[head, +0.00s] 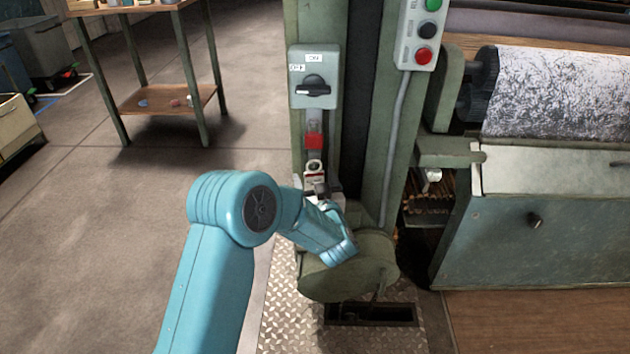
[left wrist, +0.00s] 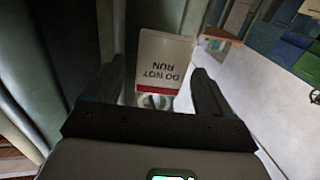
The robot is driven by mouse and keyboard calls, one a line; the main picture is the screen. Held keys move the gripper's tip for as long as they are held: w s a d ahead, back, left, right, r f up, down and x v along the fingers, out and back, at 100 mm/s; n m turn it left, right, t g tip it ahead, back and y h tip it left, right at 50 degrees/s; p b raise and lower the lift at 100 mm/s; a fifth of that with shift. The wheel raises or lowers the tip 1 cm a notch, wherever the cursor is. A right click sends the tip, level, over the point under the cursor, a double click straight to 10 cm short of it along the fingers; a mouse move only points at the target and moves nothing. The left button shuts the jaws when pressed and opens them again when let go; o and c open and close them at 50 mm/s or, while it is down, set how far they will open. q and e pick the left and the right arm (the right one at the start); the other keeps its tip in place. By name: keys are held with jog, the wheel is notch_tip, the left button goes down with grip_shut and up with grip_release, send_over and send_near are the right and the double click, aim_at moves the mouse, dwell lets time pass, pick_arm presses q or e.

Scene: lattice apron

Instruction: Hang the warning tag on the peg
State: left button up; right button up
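The warning tag (left wrist: 164,62) is a white card reading "DO NOT RUN" with a red band, upside down in the left wrist view. My left gripper (left wrist: 158,80) has its two dark fingers spread, one on each side of the card, with no clear grip on it. In the head view my left gripper (head: 318,188) is at the green column, below the switch box, and is largely hidden by my teal wrist. I cannot make out the peg clearly. My right gripper is not in view.
The grey switch box (head: 313,77) with a black knob is on the column, with a red piece (head: 314,141) below it. A green rounded housing (head: 350,270) sits under my wrist. A button box (head: 422,35) and a machine with a roller (head: 560,95) stand right.

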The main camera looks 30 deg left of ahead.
pick_arm(q)
jog(key=p+v, duration=0.3)
jog(key=v, duration=1.3)
jog(key=shift+s, duration=0.15)
